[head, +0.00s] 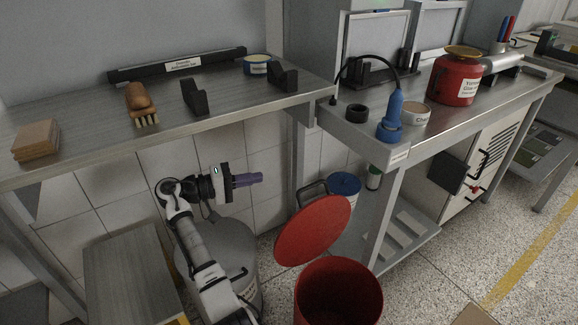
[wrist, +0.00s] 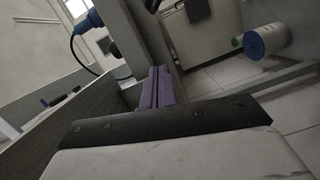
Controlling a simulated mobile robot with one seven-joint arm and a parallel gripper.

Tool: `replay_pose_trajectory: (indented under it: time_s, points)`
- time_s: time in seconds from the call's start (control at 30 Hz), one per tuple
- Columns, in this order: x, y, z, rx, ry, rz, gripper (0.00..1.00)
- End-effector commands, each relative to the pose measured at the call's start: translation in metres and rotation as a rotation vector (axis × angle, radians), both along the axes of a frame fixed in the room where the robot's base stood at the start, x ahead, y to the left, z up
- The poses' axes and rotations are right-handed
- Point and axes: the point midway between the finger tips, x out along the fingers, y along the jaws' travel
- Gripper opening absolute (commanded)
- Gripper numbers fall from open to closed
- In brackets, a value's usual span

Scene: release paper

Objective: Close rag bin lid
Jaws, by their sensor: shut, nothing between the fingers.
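The red rag bin (head: 338,292) stands on the floor at the bottom centre of the head view. Its round red lid (head: 312,230) is open, tilted up steeply at the bin's back left side. My gripper (head: 260,178), with purple fingers, is shut and empty. In the head view it points right, under the left bench and up and left of the lid, apart from it. In the wrist view my gripper (wrist: 157,72) shows its fingers together. I cannot make out the bin or the lid in the wrist view.
The left bench (head: 225,114) overhangs my arm. The right bench (head: 345,130) and its leg (head: 381,218) stand right of the lid. A blue-lidded container (head: 344,185) is behind the lid; it also shows in the wrist view (wrist: 268,42). A grey drum (head: 232,250) stands left of the bin.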

Motion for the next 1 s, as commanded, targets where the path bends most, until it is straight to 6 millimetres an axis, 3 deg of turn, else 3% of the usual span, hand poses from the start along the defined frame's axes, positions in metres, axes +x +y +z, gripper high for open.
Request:
replay_pose_trajectory:
  time_s: [0.27, 0.63, 0.8, 1.0]
  points:
    - [0.007, -0.029, -0.002, -0.008, 0.007, -0.029, 0.0]
    - [0.037, -0.1, -0.005, -0.006, 0.006, -0.025, 0.0]
    - [0.016, -0.111, -0.01, -0.006, 0.005, -0.024, 0.0]
    - [0.006, -0.118, -0.013, -0.007, 0.006, -0.023, 0.0]
